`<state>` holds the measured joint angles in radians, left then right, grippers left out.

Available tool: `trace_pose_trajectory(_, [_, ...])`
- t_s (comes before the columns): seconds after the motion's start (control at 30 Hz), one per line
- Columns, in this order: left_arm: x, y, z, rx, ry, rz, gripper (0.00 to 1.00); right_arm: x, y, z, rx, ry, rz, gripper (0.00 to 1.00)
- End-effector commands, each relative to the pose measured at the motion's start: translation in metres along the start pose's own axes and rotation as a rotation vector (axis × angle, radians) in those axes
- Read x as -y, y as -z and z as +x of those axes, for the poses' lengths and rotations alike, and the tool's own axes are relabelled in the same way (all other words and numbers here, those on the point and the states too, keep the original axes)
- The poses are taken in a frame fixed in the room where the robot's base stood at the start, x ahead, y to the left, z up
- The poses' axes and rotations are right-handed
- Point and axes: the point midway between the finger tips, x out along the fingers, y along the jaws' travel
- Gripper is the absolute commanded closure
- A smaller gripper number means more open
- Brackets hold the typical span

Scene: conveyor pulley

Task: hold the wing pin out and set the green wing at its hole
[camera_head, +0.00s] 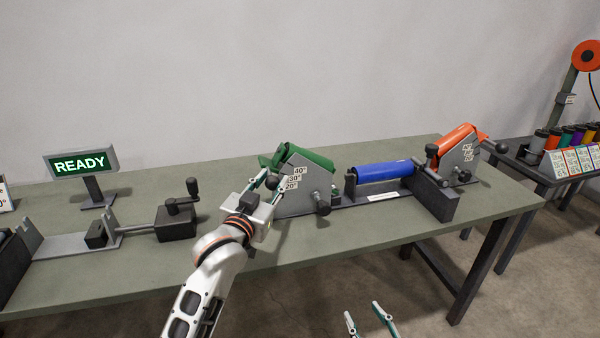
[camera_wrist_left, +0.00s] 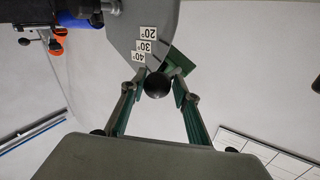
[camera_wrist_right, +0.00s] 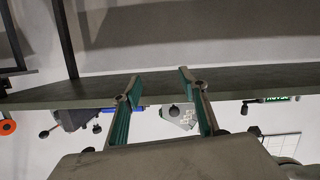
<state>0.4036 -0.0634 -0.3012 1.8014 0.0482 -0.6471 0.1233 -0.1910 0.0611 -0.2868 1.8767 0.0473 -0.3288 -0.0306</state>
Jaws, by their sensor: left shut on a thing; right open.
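The green wing (camera_head: 311,158) sits behind a grey plate (camera_head: 312,193) marked 40°, 30° and 20°; its green edge also shows in the left wrist view (camera_wrist_left: 178,60). My left gripper (camera_head: 267,184) is shut on a black ball knob (camera_wrist_left: 157,84) beside the angle labels. A second black knob (camera_head: 323,208) sticks out at the plate's lower right, with no gripper on it. I cannot tell the wing's exact angle or see its hole. My right gripper (camera_head: 370,317) is open and empty, in front of the table's edge and below its top.
To the right stand a blue roller (camera_head: 384,172) and an orange wing (camera_head: 455,138) with its own plate and knobs. A black crank block (camera_head: 177,221) and a READY sign (camera_head: 80,163) stand to the left. The table's front strip (camera_head: 340,243) is clear.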

Motion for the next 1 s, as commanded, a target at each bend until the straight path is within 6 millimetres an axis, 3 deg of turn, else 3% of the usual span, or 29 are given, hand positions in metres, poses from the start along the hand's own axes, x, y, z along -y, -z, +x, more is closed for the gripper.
trace_pose_trajectory(0.03, [-0.008,-0.002,0.0,0.003,-0.013,-0.008,0.95,0.0,0.022,0.015,-0.039,0.002,-0.001,0.57])
trace_pose_trajectory(0.3, [-0.008,-0.002,0.0,0.004,-0.014,-0.008,0.95,0.003,0.128,0.071,-0.208,0.019,-0.02,0.57])
trace_pose_trajectory(0.5, [-0.009,-0.003,0.0,0.004,-0.014,-0.009,0.95,0.009,0.184,0.104,-0.261,0.001,-0.114,0.57])
trace_pose_trajectory(1.0, [-0.009,-0.004,0.0,0.005,-0.014,-0.008,0.95,0.01,0.206,0.139,-0.259,-0.032,-0.189,0.57])
